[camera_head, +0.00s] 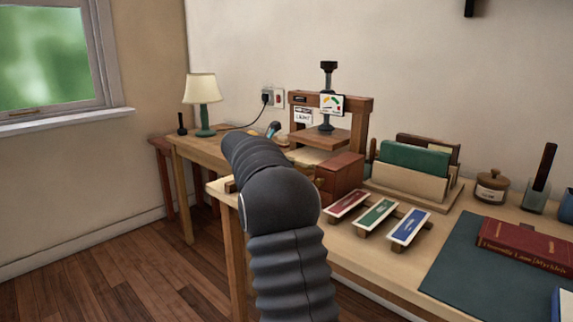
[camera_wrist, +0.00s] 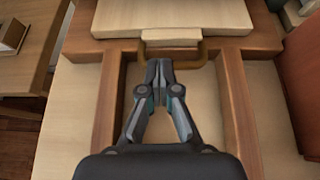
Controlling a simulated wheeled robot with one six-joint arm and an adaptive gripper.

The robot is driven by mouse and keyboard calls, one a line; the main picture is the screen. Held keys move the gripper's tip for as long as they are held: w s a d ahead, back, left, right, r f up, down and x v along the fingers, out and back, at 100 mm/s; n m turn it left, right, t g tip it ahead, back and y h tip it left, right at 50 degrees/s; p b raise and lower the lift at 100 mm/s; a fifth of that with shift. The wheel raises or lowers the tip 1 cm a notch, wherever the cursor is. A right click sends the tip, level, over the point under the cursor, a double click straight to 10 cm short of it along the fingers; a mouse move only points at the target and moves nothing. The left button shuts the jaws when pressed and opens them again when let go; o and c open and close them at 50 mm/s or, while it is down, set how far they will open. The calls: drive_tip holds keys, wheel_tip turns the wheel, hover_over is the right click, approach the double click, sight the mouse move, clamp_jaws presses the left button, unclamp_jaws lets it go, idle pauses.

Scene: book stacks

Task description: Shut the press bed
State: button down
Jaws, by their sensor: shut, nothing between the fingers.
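The wooden book press (camera_head: 362,115) stands at the back of the bench, with a black screw and a wooden platen. A brass-coloured loop handle (camera_wrist: 205,60) is on the bed's near edge. My gripper (camera_wrist: 160,66) is shut and empty, its fingertips at the handle between the rails. I cannot tell whether they touch it. In the head view my arm hides much of the rails and the gripper's closed tips.
A reddish-brown box (camera_head: 340,180) stands close to the right of the press. Red, green and blue label strips (camera_head: 377,216) lie in front. A book rack (camera_head: 405,182) is farther right. A lamp (camera_head: 203,100) stands on the left table. Floor at left is clear.

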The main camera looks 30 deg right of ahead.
drive_tip(key=f+v, duration=0.1)
drive_tip(key=v, duration=1.3)
drive_tip(key=s+a+f+m+y, duration=0.4)
drive_tip(key=s+a+m, duration=0.3)
drive_tip(key=s, duration=0.6)
drive_tip(key=s+a+f+m+t+y, duration=0.1)
drive_tip(key=s+a+f+m+y, duration=0.3)
drive_tip(key=s+a+m, duration=0.3)
drive_tip(key=s+a+f+m+t+y, duration=0.1)
drive_tip(key=s+a+f+m+y, duration=0.3)
drive_tip(key=s+a, duration=0.6)
drive_tip(key=s+f+m, duration=0.2)
drive_tip(key=s, duration=0.6)
drive_tip(key=shift+s+f+m+p, duration=0.3)
drive_tip(key=shift+s+m+p, duration=0.05)
drive_tip(key=shift+m, duration=0.05)
